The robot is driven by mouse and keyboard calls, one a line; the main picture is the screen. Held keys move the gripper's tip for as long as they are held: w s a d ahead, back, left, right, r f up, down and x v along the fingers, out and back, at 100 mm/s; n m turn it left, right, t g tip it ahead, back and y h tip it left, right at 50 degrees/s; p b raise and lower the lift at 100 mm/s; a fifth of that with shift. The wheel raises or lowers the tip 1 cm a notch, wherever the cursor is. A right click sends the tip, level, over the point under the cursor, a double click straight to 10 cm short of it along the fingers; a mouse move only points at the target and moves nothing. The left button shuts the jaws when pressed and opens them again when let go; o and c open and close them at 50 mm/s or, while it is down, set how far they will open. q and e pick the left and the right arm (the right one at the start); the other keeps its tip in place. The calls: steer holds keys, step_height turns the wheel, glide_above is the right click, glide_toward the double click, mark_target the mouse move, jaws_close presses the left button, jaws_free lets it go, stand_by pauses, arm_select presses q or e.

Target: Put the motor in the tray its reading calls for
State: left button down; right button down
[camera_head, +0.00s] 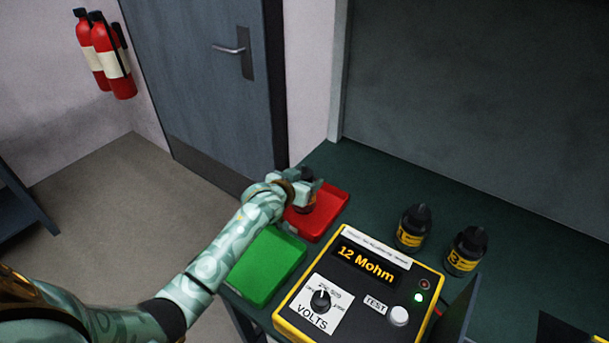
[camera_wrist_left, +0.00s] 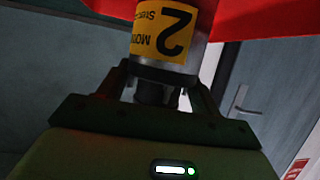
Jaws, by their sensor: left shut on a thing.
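My left gripper (camera_head: 304,188) is shut on a motor (camera_wrist_left: 165,30) with a yellow label reading 2. In the head view the gripper is over the red tray (camera_head: 334,202), and the motor is mostly hidden behind it. I cannot tell whether the motor touches the tray floor. The wrist view shows the red tray (camera_wrist_left: 255,18) beyond the motor. The green tray (camera_head: 266,265) is empty, in front of the red one. The tester (camera_head: 360,280) displays 12 Mohm, with its green lamp lit. My right gripper is not in view.
Two other dark motors with yellow labels, one (camera_head: 413,228) and another (camera_head: 465,250), stand upright behind the tester on the green bench (camera_head: 385,180). A dark panel (camera_head: 455,308) stands at the tester's right. A door and fire extinguishers (camera_head: 105,55) are behind.

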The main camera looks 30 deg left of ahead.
arm_select(q)
steer(key=shift+r, duration=0.4)
steer(key=shift+f, duration=0.1)
steer(key=shift+c, duration=1.5)
jaws_free()
steer(key=shift+s+f, duration=0.1)
steer(key=shift+f, duration=0.15)
steer(key=shift+s+r, duration=0.25)
steer(key=p+v, duration=0.4)
steer(key=v, duration=0.7)
steer(key=shift+s, duration=0.2)
